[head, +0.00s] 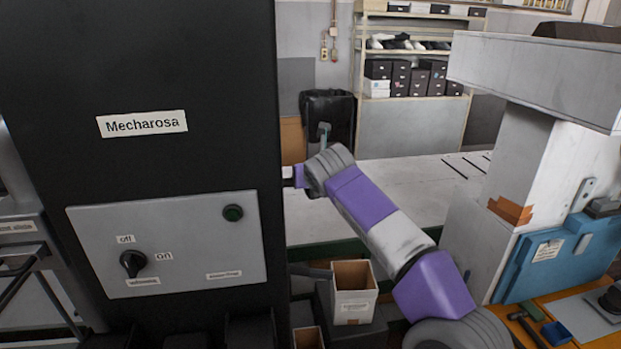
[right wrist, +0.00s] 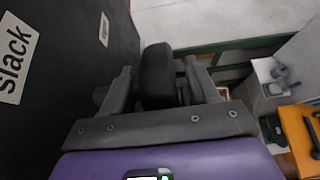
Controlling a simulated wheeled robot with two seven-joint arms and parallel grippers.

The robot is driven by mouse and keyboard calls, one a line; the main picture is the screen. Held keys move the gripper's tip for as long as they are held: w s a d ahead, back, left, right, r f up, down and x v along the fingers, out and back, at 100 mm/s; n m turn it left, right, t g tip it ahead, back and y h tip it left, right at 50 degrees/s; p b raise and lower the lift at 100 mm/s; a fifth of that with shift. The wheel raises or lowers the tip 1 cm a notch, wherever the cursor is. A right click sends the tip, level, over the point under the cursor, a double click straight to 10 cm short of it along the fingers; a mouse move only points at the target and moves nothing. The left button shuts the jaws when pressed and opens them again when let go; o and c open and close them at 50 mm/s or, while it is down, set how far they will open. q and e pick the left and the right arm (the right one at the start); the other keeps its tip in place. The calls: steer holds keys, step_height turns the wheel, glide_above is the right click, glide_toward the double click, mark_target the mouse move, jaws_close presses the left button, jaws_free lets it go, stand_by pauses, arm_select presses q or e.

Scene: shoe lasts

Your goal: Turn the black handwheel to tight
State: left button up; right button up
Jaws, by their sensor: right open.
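The black handwheel (right wrist: 157,72) shows in the right wrist view as a rounded dark shape between the fingers of my right gripper (right wrist: 160,84). That gripper is open around it, with a small gap visible on each side. A "slack" label (right wrist: 14,58) is on the dark cabinet face left of the wheel, and a smaller label (right wrist: 104,29), too small to read, sits farther along. In the head view the black cabinet (head: 140,60) hides the handwheel and my right gripper; only the arm shows beside its right edge. My left gripper is not in view.
The cabinet front has a grey panel (head: 190,220) with an off/on knob (head: 132,263) and a green button. An open carton (head: 354,306) stands below my right arm. A pale table (head: 400,180) lies behind. At right are a grey machine column (head: 520,150) and an orange bench.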

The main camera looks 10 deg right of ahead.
steer(key=b+v, duration=0.1)
steer(key=v, duration=0.6)
steer(key=shift+s, duration=0.1)
